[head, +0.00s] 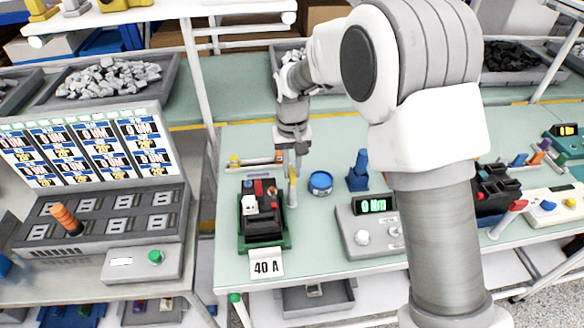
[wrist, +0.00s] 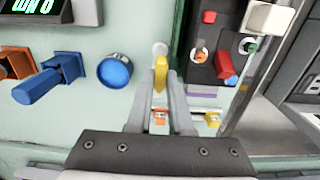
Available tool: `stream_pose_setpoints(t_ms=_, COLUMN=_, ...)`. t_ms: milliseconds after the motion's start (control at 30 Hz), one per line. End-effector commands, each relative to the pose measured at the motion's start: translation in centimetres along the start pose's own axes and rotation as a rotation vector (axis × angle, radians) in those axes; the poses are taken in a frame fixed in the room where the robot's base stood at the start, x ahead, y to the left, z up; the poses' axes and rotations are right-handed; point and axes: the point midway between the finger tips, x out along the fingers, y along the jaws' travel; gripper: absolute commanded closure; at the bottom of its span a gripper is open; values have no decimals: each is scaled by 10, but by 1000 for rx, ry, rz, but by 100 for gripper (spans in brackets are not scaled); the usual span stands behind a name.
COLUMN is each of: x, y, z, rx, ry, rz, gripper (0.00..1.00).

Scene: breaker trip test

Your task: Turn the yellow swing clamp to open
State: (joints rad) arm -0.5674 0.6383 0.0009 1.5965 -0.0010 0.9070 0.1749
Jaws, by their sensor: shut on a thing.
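The yellow swing clamp (head: 292,188) stands at the right edge of the black breaker block (head: 262,228), which sits on a green base. In the wrist view the clamp (wrist: 160,75) is upright between my fingertips, beside the dark block with its red button and red lever. My gripper (head: 293,172) points down over the clamp and is shut on it; it also shows in the wrist view (wrist: 163,78). The clamp's lower part is mostly hidden from the head camera.
A blue round tin (head: 320,183) and a blue handled piece (head: 358,171) stand close to the right. A "40 A" card (head: 266,267) stands in front. A rail (head: 252,161) lies behind the breaker.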

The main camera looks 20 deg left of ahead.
Motion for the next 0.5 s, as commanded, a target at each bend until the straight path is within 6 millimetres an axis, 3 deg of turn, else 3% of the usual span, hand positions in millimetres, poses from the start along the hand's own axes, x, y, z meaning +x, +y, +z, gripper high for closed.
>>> stream_pose_setpoints(t_ms=467, x=-1, y=0, z=0, rx=15, ry=2, rz=-1, gripper=100)
stream_pose_setpoints(t_ms=500, x=-1, y=0, z=0, rx=15, ry=2, rz=-1, gripper=76)
